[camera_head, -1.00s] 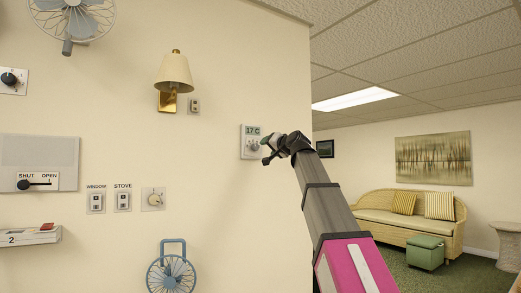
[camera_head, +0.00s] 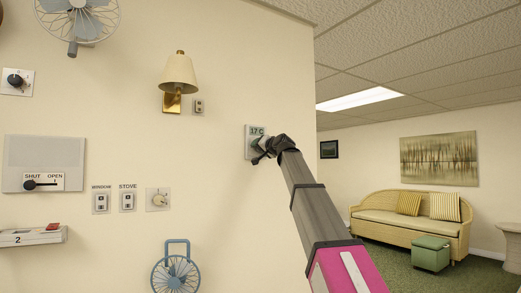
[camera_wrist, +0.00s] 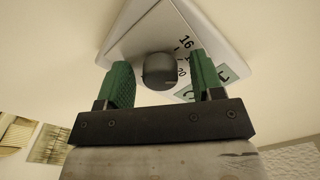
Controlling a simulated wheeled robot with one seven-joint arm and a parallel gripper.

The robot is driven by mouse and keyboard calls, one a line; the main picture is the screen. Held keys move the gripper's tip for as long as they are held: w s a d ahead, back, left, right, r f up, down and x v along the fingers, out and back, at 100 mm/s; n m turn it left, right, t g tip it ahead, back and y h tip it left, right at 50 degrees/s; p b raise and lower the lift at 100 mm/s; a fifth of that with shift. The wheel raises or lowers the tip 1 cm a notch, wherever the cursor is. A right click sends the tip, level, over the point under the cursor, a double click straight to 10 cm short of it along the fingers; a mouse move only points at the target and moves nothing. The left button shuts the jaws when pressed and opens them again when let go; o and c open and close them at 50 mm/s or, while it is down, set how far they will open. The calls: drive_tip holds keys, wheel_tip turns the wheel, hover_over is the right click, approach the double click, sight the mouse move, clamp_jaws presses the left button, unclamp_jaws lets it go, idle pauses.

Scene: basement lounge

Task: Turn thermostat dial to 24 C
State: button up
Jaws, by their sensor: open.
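The thermostat is a pale plate (camera_head: 249,133) on the cream wall, with a small display reading 17 C (camera_head: 257,132). In the head view my gripper (camera_head: 258,151) is in front of its lower part and hides the dial. In the wrist view the thermostat plate (camera_wrist: 211,25) appears tilted, with scale marks and the numbers 16 and 20 in sight. Its dark round dial (camera_wrist: 160,70) lies between the green fingertips of my open gripper (camera_wrist: 160,78). Gaps show on both sides of the dial, so the fingers are not closed on it.
The wall ends to the right; a wicker sofa (camera_head: 413,218) and green ottoman (camera_head: 431,253) stand well beyond.

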drive_tip(key=c, duration=0.9)
